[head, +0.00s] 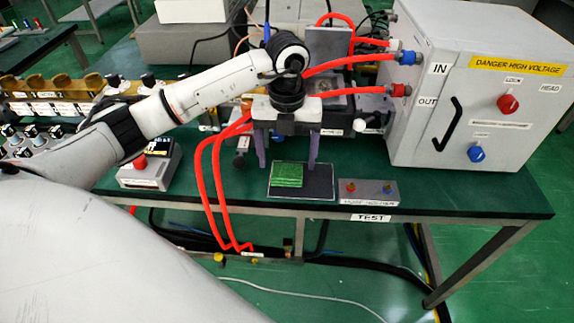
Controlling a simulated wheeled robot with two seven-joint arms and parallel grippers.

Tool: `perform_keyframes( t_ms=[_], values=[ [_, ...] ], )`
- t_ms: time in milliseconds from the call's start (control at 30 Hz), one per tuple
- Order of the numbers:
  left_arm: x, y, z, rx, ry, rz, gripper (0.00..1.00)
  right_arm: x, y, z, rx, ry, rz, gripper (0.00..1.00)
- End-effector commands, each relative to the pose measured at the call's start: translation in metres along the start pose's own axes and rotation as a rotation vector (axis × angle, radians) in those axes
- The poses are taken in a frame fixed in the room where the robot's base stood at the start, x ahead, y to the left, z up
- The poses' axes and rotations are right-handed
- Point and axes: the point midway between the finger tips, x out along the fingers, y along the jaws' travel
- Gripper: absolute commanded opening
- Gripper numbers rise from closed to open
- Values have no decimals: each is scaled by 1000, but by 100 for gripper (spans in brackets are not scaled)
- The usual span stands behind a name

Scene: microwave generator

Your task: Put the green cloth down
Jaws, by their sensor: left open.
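The green cloth (288,174) is a folded green block lying on a dark flat mat (318,183) near the front edge of the green table. My left gripper (287,164) comes in from the left and points down just behind and above the cloth. Its two purple-grey fingers are spread wide, one to each side, and nothing is held between them. The cloth appears apart from the fingers. My right gripper does not show in this view.
A small box with red and blue knobs (368,192) stands right of the mat. A large grey high-voltage cabinet (470,90) fills the table's right side. Red hoses (203,185) hang over the front edge left of the mat. A box with a red button (150,167) stands further left.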

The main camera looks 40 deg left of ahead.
Motion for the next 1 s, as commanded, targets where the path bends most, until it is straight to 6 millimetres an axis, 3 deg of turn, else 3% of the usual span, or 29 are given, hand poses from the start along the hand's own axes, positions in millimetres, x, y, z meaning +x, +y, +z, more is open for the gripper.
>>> perform_keyframes(
  t_ms=[200,400,1000],
  values=[
    [-50,-1,1,0,-4,-4,76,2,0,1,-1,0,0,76],
    [-78,-1,0,1,-1,-2,76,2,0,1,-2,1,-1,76],
    [-87,0,0,1,1,0,76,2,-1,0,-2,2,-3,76]
  ],
)
